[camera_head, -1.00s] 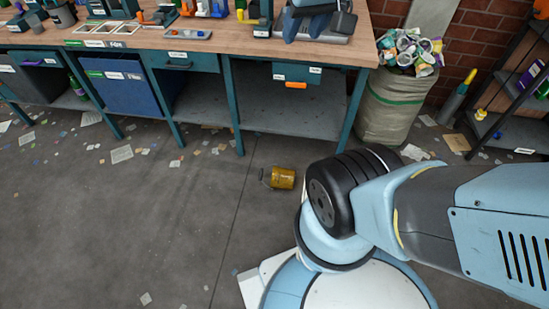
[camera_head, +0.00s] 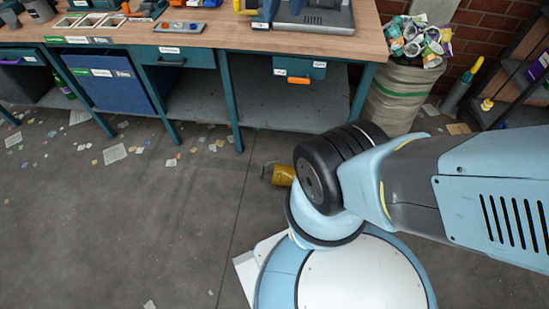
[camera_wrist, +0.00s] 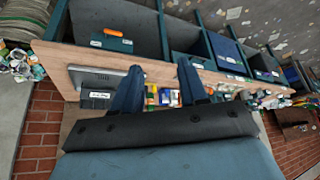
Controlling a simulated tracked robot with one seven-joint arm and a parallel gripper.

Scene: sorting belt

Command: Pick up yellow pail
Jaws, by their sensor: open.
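The yellow pail (camera_head: 281,174) lies on its side on the grey floor in front of the workbench, in the head view. My own arm hides its right part. The pail does not show in the wrist view. My gripper (camera_wrist: 157,75) shows in the wrist view with its two dark blue fingers apart and nothing between them. It faces the workbench from above, with the picture upside down. In the head view my gripper is out of frame, so its distance from the pail cannot be told.
The wooden workbench (camera_head: 205,37) with teal legs and drawers stands behind the pail. A sack of cans (camera_head: 396,97) stands at its right end, and a dark shelf (camera_head: 518,88) farther right. Paper scraps litter the floor. The floor left of the pail is mostly open.

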